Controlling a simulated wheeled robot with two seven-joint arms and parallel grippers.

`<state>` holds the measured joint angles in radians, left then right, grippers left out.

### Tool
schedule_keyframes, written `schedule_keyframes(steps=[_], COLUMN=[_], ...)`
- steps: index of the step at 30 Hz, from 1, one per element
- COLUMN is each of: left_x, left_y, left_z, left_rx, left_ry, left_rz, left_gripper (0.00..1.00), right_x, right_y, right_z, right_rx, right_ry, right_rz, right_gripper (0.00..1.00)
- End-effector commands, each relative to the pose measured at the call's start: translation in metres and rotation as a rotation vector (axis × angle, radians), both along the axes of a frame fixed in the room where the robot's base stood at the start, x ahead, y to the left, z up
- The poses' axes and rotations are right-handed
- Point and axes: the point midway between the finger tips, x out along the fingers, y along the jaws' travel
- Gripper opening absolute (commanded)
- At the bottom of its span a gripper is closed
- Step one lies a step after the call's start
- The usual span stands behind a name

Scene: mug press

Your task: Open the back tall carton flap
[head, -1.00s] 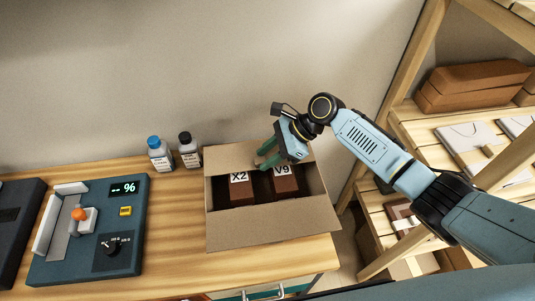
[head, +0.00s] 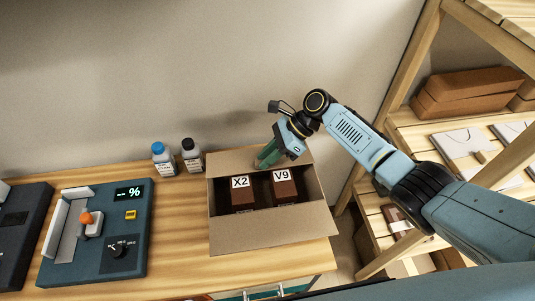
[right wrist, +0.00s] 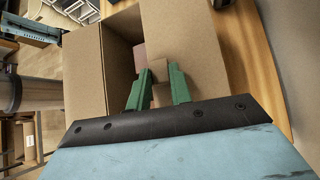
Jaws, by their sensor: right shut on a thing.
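An open brown carton (head: 270,236) stands near the right end of the wooden table in the head view, with its front flap folded outward. Its back flap (head: 227,163) is at the far side, by the wall. My right gripper (head: 262,164) is at this back edge, its green fingers pointing down and left. In the right wrist view, the fingers (right wrist: 158,82) are shut on the back flap's cardboard, partly hidden between them. Two dark red boxes, labelled X2 (head: 242,194) and V9 (head: 284,188), sit inside the carton. My left gripper is not in view.
A blue-capped bottle (head: 163,160) and a black-capped bottle (head: 192,157) stand left of the carton. A dark device with a dial (head: 98,238) is further left. A wooden shelf (head: 408,115) stands at the right. The wall is close behind.

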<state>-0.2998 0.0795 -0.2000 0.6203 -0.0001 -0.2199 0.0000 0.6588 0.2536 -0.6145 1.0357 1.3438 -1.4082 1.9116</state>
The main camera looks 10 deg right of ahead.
Motion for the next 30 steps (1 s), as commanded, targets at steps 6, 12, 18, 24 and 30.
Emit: schedule_keyframes(steps=[6,12,18,24,30], left_x=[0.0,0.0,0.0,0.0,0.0], left_y=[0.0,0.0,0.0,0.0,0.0], left_z=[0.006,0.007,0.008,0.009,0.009], left_rx=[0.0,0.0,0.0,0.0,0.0], left_ry=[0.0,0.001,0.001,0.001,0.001], left_rz=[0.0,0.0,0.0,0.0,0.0], left_gripper=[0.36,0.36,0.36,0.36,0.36], right_x=[0.009,0.015,0.022,0.026,0.026], right_y=[0.001,0.001,0.001,0.001,0.001], right_z=[0.011,0.018,0.024,0.026,0.026], right_rx=[0.002,0.001,0.002,0.001,0.001], right_ry=[0.134,0.186,0.182,0.181,0.18], right_rz=[0.001,0.002,0.001,0.001,0.001], right_gripper=[0.0,0.0,0.0,0.0,0.0])
